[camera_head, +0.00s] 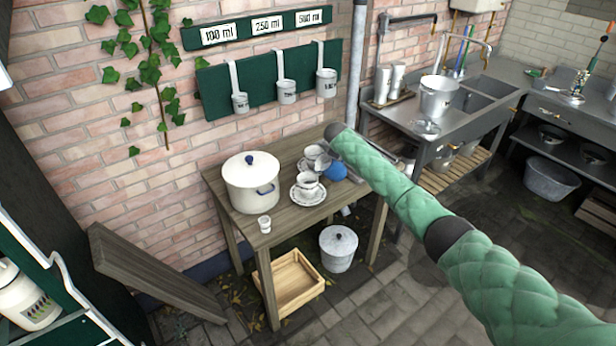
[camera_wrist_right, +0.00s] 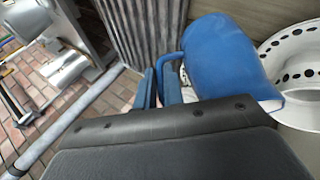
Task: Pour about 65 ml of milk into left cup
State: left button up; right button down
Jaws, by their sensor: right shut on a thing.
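A blue jug (camera_head: 335,171) is over the right part of the wooden table, partly hidden behind my right arm. In the right wrist view the jug (camera_wrist_right: 222,58) fills the upper middle, with its handle between the fingers of my right gripper (camera_wrist_right: 168,86). The gripper is shut on the handle. Two white cups on saucers are beside the jug: a front cup (camera_head: 307,182) and a rear cup (camera_head: 314,152). The front saucer (camera_head: 308,197) is nearer the table's front edge. A pierced white saucer rim (camera_wrist_right: 296,48) is close to the jug. Milk cannot be made out.
A large lidded white pot (camera_head: 251,187) stands on the left of the table (camera_head: 285,228), with a small white cup (camera_head: 264,223) in front. Measuring ladles (camera_head: 287,91) hang behind. Below are a wooden crate (camera_head: 290,283) and a lidded bucket (camera_head: 338,248).

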jog(key=shift+s+a+r+t+h, duration=0.3)
jog(key=shift+a+r+h, duration=0.1)
jog(key=shift+r, duration=0.3)
jog(key=shift+s+a+r+n+t+h, duration=0.25)
jog(key=shift+a+r+n+t+h, duration=0.15)
jog(key=shift+r+t+h, duration=0.25)
jog(key=shift+s+a+r, duration=0.15)
jog(key=shift+r, duration=0.25)
pick_arm(q)
jog(key=shift+w+d+r+b, duration=0.1)
jog(key=shift+w+d+b, duration=0.05)
jog(key=shift+w, duration=0.35)
jog(key=shift+w+d+r+b, duration=0.1)
jog(key=shift+w+b, duration=0.05)
jog(key=shift+w, duration=0.3)
pick_arm(e)
jog(key=shift+h, duration=0.25)
pick_arm(q)
jog(key=shift+a, duration=0.1)
pick_arm(e)
jog(key=shift+s+a+r+t, duration=0.1)
jog(key=shift+a+r+t, duration=0.1)
jog(key=shift+t, duration=0.05)
jog(key=shift+s+a+r, duration=0.15)
jog(key=shift+r, duration=0.05)
pick_arm(q)
jog(key=shift+w+a, duration=0.1)
jog(key=shift+w, duration=0.05)
